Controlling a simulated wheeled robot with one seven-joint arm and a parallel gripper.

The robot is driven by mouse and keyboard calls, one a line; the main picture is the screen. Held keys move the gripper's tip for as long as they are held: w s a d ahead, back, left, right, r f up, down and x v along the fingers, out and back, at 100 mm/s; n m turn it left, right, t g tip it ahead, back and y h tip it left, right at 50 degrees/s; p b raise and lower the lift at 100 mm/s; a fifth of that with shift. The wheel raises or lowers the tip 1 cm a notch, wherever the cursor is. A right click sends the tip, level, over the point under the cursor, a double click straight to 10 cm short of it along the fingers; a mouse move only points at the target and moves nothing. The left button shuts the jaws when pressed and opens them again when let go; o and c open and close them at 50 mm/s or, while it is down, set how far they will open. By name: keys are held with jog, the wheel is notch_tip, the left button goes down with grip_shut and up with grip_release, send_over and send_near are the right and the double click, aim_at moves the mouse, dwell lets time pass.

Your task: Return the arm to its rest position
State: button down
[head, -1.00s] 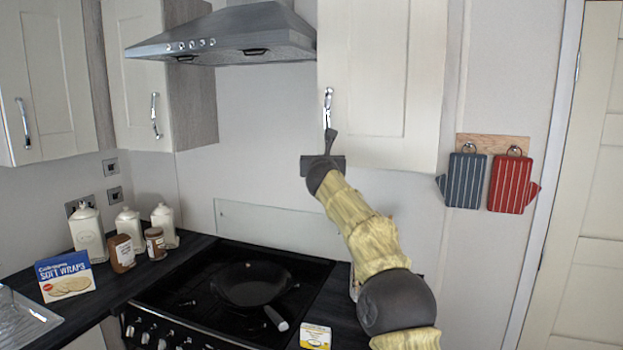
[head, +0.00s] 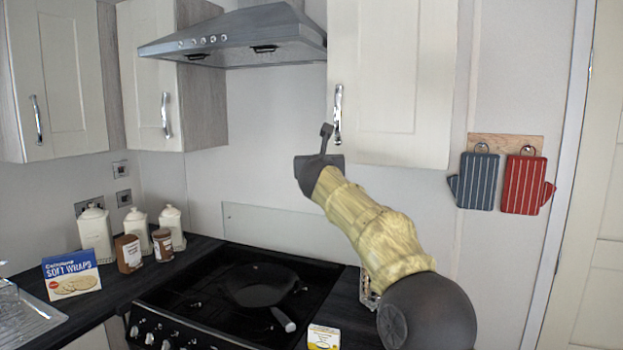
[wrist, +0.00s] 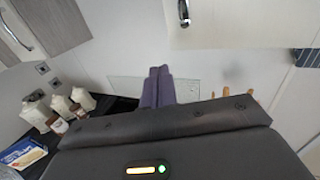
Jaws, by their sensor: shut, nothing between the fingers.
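My gripper (head: 326,132) is raised in front of the wall cabinet (head: 392,85), close to its handle (head: 338,114) in the head view. I cannot tell from this view whether it touches the handle. In the wrist view my gripper's two fingers (wrist: 158,86) lie side by side, shut, with nothing between them. My arm reaches up and left from the lower right of the head view, over the right end of the counter.
A black pan (head: 260,288) sits on the hob (head: 215,310), under the extractor hood (head: 240,38). White canisters (head: 96,236), jars and a Soft Wraps box (head: 72,276) stand left. A small yellow-white box (head: 323,338) is at the front. Oven mitts (head: 523,185) hang right.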

jog(key=s+a+f+n+g+y+p, duration=0.1)
jog(key=s+f+n+g+y+p, duration=0.15)
jog(key=s+f+n, duration=0.55)
jog(key=s+a+f+n+g+y+p, duration=0.1)
jog(key=s+f+n+g+y+p, duration=0.2)
jog(key=f+n, duration=0.95)
jog(key=s+d+f+n+g+h, duration=0.1)
jog(key=s+d+f+n+g, duration=0.2)
jog(key=s, duration=0.8)
jog(key=s+d+f+n+g+h+p, duration=0.1)
jog(key=s+d+f+n+g, duration=0.2)
jog(key=s+f+n, duration=0.4)
jog(key=s+d+f+n+g+h, duration=0.2)
jog(key=s+d+f+n+g, duration=0.2)
jog(key=s, duration=1.1)
notch_tip(320, 180, down, 3)
jog(key=shift+d+f+n+p, duration=0.1)
jog(key=shift+d+n+p, duration=0.25)
jog(key=shift+n, duration=0.7)
